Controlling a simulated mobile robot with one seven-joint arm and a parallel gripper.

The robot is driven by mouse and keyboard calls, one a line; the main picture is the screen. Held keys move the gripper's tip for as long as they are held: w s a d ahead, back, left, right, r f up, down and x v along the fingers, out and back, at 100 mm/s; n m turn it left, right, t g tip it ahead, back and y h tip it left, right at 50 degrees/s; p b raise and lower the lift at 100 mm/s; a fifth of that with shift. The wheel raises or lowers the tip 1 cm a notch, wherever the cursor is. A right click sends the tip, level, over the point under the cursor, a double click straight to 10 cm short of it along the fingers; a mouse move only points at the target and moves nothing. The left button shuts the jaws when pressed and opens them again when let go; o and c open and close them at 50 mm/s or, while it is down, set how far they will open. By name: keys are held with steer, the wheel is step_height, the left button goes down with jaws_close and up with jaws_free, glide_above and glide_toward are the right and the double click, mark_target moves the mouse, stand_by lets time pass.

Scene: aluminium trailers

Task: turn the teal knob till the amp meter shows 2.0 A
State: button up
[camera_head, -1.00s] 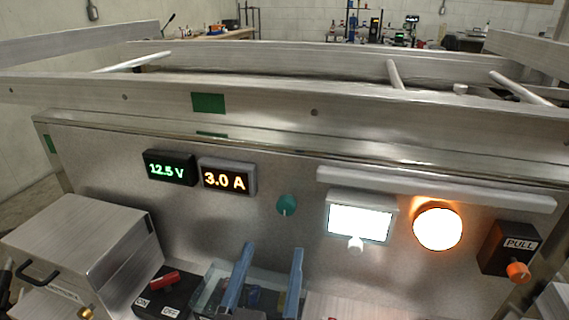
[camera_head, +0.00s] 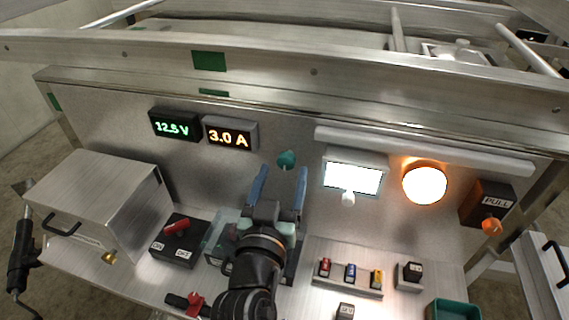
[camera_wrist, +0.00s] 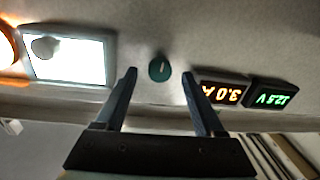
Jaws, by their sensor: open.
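The teal knob (camera_head: 287,159) sits on the upright metal panel, right of the amp meter (camera_head: 230,134), which reads 3.0 A in orange digits. My gripper (camera_head: 281,176) is open, its two blue fingers pointing at the panel just below the knob in the head view. In the wrist view, which is upside down, the knob (camera_wrist: 159,68) with a pale pointer line shows between and beyond the fingertips of my gripper (camera_wrist: 158,72). The fingers appear apart from the knob. The amp meter also shows there (camera_wrist: 222,91).
A voltage meter (camera_head: 175,125) reads 12.5 V. A lit white screen (camera_head: 352,178) and a glowing round lamp (camera_head: 425,184) are right of the knob. An orange pull knob (camera_head: 492,226), a red-handled switch (camera_head: 177,229), several small fuses and a green tray (camera_head: 453,309) stand around the shelf.

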mark_target(287, 158)
steer(key=shift+w+d, duration=0.25)
steer(key=shift+w, duration=1.05)
steer(key=shift+c, duration=0.3)
jaws_close()
